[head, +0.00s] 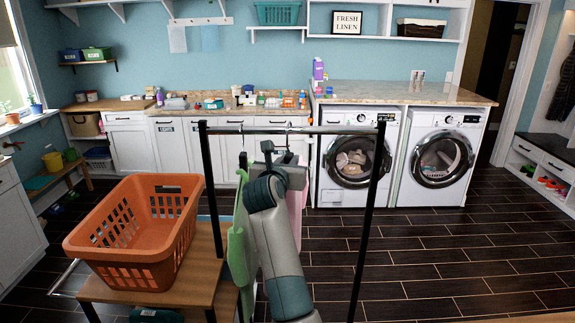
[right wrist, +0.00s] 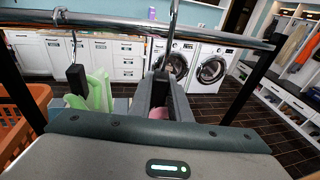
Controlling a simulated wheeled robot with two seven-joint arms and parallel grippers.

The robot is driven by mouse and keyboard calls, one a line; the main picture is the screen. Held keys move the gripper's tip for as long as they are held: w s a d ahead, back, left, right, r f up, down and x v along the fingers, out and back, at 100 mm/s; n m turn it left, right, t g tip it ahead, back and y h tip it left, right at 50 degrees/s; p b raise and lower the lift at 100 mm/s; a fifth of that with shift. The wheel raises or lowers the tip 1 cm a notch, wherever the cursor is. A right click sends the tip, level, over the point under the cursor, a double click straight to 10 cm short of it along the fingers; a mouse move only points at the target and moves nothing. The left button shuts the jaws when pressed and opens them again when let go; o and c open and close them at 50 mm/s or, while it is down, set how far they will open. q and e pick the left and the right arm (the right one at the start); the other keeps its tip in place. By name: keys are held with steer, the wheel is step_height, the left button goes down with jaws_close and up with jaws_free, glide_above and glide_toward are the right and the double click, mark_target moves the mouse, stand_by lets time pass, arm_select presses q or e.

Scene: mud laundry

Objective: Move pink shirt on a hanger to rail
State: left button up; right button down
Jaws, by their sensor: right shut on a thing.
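The rail (head: 345,130) is a silver bar between two black posts; it also crosses the top of the right wrist view (right wrist: 110,22). My right gripper (head: 288,162) is just below the bar, shut on the hanger of the pink shirt. The hanger's metal hook (right wrist: 174,22) rises from between the fingers (right wrist: 163,88) to the bar's height; I cannot tell whether it rests on the bar. The pink shirt (head: 304,196) hangs below, mostly hidden by my arm, with a small pink patch in the wrist view (right wrist: 159,113). My left gripper is not in view.
A green garment (head: 238,245) hangs on the rail left of my gripper, close to my arm. An orange basket (head: 135,265) stands on a wooden table (head: 200,290) at the left. The bar's right part is clear. Two washers (head: 435,165) stand behind.

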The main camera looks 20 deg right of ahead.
steer(key=shift+r+b+x, duration=0.15)
steer(key=shift+b+x, duration=0.1)
steer(key=shift+x, duration=0.85)
steer(key=shift+r+b+x, duration=0.2)
steer(key=shift+b+x, duration=0.1)
steer(key=shift+x, duration=0.8)
steer(key=shift+r+b+x, duration=0.15)
steer(key=shift+b+x, duration=0.1)
steer(key=shift+x, duration=0.85)
steer(key=shift+w+d+f+b, duration=0.1)
steer(key=shift+f+b, duration=0.5)
steer(key=shift+f, duration=0.45)
